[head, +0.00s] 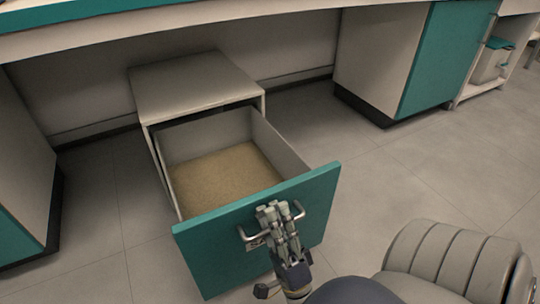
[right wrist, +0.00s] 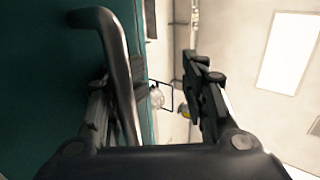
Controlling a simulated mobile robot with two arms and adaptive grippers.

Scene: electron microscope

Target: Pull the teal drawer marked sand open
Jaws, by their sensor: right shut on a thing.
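The teal drawer (head: 210,240) stands well out of its grey cabinet (head: 195,85) under the bench, with a sand-coloured layer covering its bottom. Its metal bar handle (head: 299,210) is on the teal front. My right gripper (head: 271,213) is at the middle of the handle and shut on it, hiding part of the bar. In the right wrist view the handle (right wrist: 118,65) runs close along the teal front, beside the left finger. My left gripper is not in view.
A bench (head: 200,28) runs overhead, with a teal-doored cabinet (head: 445,60) to the right and another cabinet (head: 22,170) at the left. The floor (head: 400,170) between drawer and right cabinet is clear.

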